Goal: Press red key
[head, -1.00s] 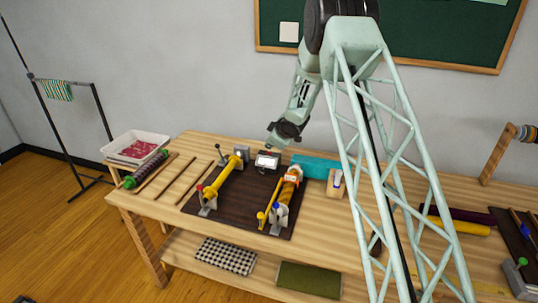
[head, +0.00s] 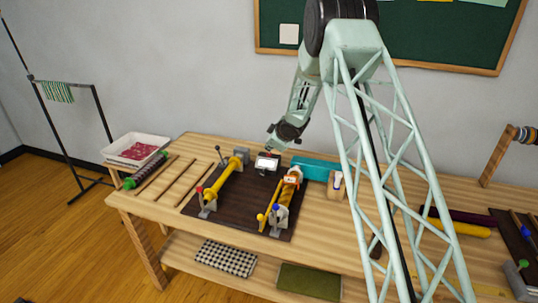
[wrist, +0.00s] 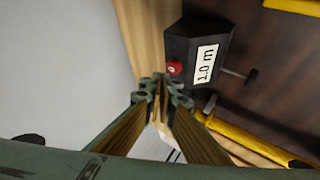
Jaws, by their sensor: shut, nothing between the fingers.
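The red key (wrist: 174,68) is a small round red button on the side of a dark box (wrist: 192,35) in the wrist view. In the head view my gripper (head: 269,148) is just above the box.
A yellow roll (head: 223,178) and a gold roll (head: 289,188) lie in stands on the dark board (head: 245,200), flanking the box. A white tray (head: 118,150) and wooden rods lie left.

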